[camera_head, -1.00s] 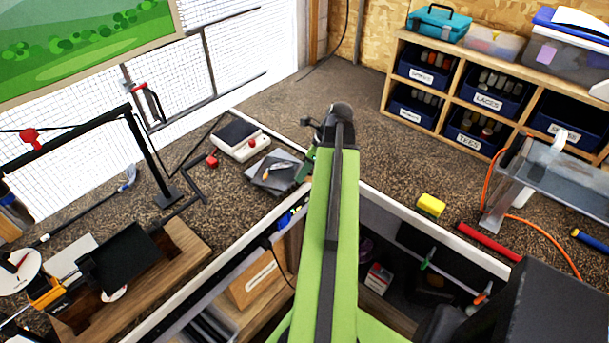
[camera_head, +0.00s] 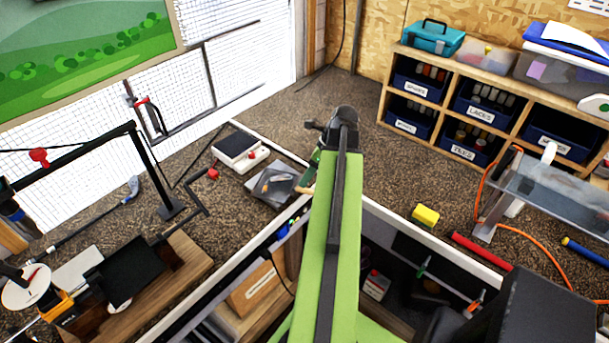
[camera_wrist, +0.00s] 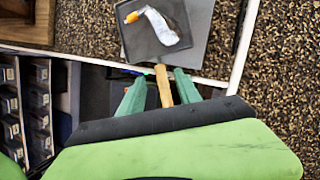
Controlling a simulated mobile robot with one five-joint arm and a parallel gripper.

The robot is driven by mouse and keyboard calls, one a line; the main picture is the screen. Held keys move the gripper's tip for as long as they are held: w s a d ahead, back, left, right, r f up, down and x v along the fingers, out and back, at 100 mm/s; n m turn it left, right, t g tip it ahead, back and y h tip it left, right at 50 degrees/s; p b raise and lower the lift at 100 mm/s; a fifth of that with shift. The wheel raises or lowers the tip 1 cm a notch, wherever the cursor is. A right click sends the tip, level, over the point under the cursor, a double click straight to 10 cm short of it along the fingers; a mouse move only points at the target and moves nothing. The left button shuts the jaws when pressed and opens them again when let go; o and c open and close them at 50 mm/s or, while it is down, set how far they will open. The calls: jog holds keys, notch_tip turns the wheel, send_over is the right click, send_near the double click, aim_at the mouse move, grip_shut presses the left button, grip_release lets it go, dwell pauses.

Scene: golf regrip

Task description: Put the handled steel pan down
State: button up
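The handled steel pan (camera_wrist: 140,38) is a dark grey square with a wooden handle (camera_wrist: 163,84). In the wrist view it lies ahead of my gripper (camera_wrist: 159,76), with a white, orange-ended item (camera_wrist: 157,25) on it. The handle runs back between my two green fingers, which stand apart with gaps on both sides of it. In the head view the pan (camera_head: 266,193) is left of my arm, near the counter edge. My gripper is mostly hidden there by the arm. Whether the pan touches the surface below is hard to tell.
A lighter grey flat piece (camera_wrist: 201,32) shows beside and under the pan. A white scale-like box (camera_head: 243,152) stands behind it. A pale counter edge (camera_head: 400,232) borders open storage below. A yellow sponge (camera_head: 425,215) and red tube (camera_head: 482,251) lie right.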

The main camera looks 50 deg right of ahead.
jog(key=p+v, duration=0.5)
jog(key=v, duration=0.2)
jog(key=shift+r, duration=0.25)
jog(key=shift+s+d, duration=0.1)
